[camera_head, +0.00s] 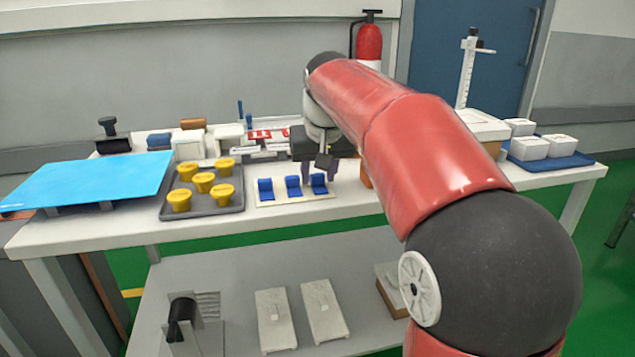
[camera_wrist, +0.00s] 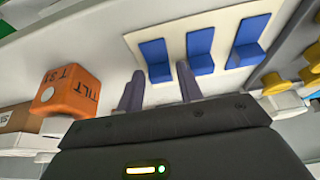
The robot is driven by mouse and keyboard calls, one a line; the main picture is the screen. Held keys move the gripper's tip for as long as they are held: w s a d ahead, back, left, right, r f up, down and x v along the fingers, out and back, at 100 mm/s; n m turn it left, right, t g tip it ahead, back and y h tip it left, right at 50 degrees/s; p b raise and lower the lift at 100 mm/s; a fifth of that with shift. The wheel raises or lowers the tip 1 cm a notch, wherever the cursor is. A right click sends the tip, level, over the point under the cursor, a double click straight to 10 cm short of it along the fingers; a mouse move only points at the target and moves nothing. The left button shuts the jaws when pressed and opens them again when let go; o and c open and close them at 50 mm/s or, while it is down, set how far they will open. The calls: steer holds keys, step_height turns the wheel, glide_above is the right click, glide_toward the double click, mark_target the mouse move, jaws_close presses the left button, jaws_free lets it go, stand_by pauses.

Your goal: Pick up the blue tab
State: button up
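Three blue L-shaped tabs stand in a row on a cream strip (camera_head: 270,202) near the table's front edge: left (camera_head: 265,188), middle (camera_head: 293,187) and right (camera_head: 319,184). My gripper (camera_head: 321,170) is above and just behind the right tab, fingers pointing down. In the wrist view, the gripper (camera_wrist: 160,68) is open, with its two dark fingers apart and nothing held. The tab nearest the fingers (camera_wrist: 154,56) appears between and beyond their tips, with the other tabs (camera_wrist: 200,48) and (camera_wrist: 248,44) to its right. I cannot tell whether a finger touches it.
An orange lettered cube (camera_wrist: 66,92) is left of the fingers in the wrist view; its edge shows in the head view (camera_head: 365,175). A grey tray (camera_head: 207,209) with yellow cups lies left of the strip. My arm hides the table's right-middle part.

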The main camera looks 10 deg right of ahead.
steer(key=shift+c, duration=0.3)
steer(key=c, duration=0.6)
steer(key=shift+r, duration=0.1)
